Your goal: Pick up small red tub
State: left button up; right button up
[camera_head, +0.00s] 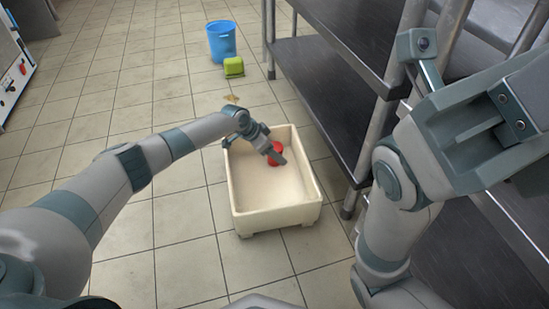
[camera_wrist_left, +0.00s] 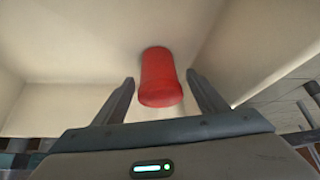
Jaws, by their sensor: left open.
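The small red tub (camera_head: 275,147) is inside a cream crate (camera_head: 277,218), partly hidden by my left gripper in the head view. My left gripper (camera_head: 272,155) reaches down into the crate from the left. In the left wrist view the red tub (camera_wrist_left: 160,80) is between the two open fingers of my left gripper (camera_wrist_left: 162,88), with visible gaps on both sides. The fingers do not appear to touch it. My right arm fills the right of the head view, but I cannot make out its gripper there.
The crate walls surround my left gripper. A metal shelf rack (camera_head: 335,95) stands close to the right of the crate. A blue bucket (camera_head: 221,42) and a green tub (camera_head: 234,67) are on the tiled floor beyond. The floor left of the crate is clear.

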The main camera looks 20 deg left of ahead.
dwell(0.5)
pick_arm(q)
jog(key=c, duration=1.1)
jog(key=shift+c, duration=0.2)
jog(key=shift+r, duration=0.1)
